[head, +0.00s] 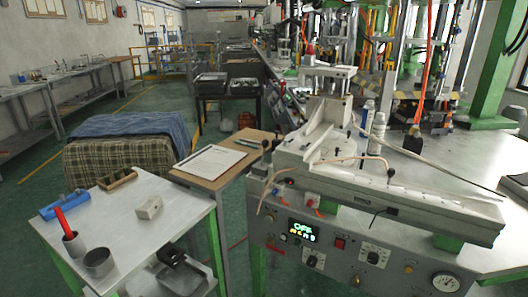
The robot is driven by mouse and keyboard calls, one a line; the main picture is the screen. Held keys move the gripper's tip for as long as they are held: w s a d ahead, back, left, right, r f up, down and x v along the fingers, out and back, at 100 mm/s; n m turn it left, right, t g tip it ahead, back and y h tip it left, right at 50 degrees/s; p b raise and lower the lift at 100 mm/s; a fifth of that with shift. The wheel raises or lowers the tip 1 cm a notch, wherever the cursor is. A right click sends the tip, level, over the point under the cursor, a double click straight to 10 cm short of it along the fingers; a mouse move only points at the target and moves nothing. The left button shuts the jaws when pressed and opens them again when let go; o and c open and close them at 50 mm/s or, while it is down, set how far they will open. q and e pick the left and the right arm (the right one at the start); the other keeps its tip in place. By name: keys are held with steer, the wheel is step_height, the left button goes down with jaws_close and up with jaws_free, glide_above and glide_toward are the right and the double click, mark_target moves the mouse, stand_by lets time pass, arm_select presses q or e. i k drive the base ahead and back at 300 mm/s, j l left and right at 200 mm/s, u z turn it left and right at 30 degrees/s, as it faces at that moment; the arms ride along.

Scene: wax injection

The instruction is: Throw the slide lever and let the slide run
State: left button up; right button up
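The wax injection machine (360,262) stands at the right with a grey front panel. A long pale slide-like body (420,198) lies along its top, with a raised pale block (318,127) at its left end. Small dark knobs show at the block's left (265,144) and on the long body (391,173); I cannot tell which is the slide lever. A lit display (302,230) reads OFF in green above smaller coloured characters. Neither of my grippers can be made out in the head view.
A grey table (150,232) at the left holds a blue tool, cups, and a small pale block (148,207). A clipboard with paper (211,162) lies on a brown bench beside the machine. Bottles (378,125) stand behind the slide. Green floor is open at the left.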

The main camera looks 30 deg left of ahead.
mark_target(265, 143)
steer(key=i+j, duration=0.1)
steer(key=i, duration=0.45)
steer(key=i+j, duration=0.15)
steer(key=i, duration=0.45)
